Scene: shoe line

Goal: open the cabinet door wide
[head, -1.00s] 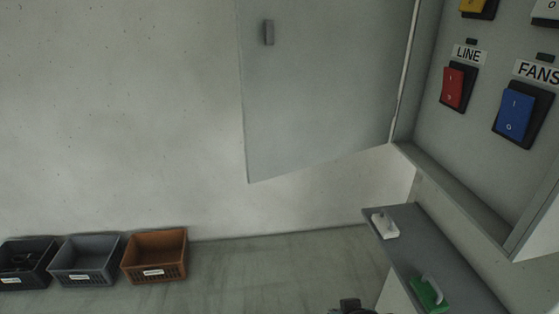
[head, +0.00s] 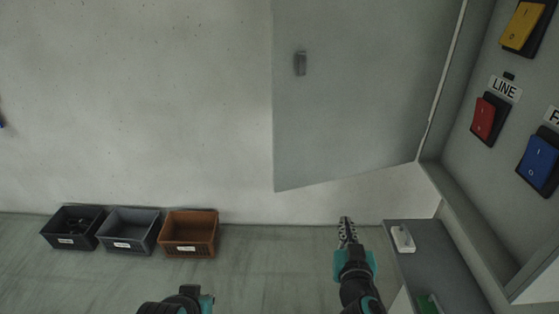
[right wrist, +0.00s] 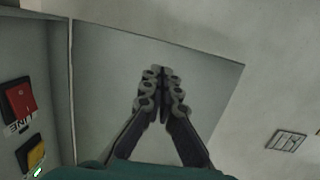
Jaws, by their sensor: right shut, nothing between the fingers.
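The grey cabinet door (head: 360,110) stands swung open to the left of the cabinet (head: 460,195), hinged along the cabinet's left edge. A small dark handle (head: 300,63) is near the door's free edge. My right gripper (head: 346,222) is below the door's lower edge in the head view, shut and empty. In the right wrist view its closed fingers (right wrist: 161,75) appear in front of the door (right wrist: 200,60); I cannot tell whether they touch it. My left arm shows at the bottom of the head view, but its gripper's fingers are out of sight.
Inside the cabinet are a red switch (head: 490,118) labelled LINE, a blue switch (head: 538,160) and a yellow switch (head: 524,24). A grey ledge (head: 425,262) below holds a white item (head: 402,238) and a green item (head: 428,304). Black, grey and orange crates (head: 190,232) stand at left.

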